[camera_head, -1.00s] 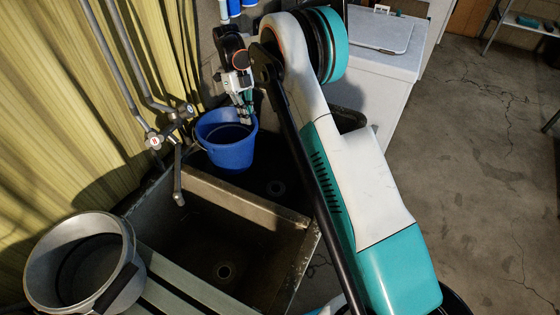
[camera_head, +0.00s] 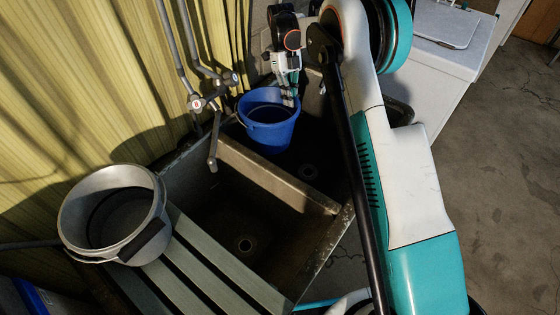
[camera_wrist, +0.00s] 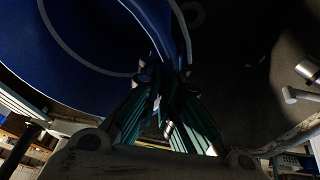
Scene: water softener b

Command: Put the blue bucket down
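The blue bucket (camera_head: 268,134) is upright in or just above the far basin of the double sink (camera_head: 282,190), near its back left side. My gripper (camera_head: 290,97) reaches down to the right side of the bucket's rim. In the wrist view, my gripper's teal fingers (camera_wrist: 165,78) close on the rim of the blue bucket (camera_wrist: 55,55). The bucket's underside is hidden, so I cannot tell whether it touches the basin floor.
Taps and pipes (camera_head: 212,100) stand left of the bucket, with a spout over the divider. A large metal pot (camera_head: 115,205) sits on the slatted drainboard (camera_head: 205,265). The near basin is empty. A white cabinet (camera_head: 440,75) stands to the right.

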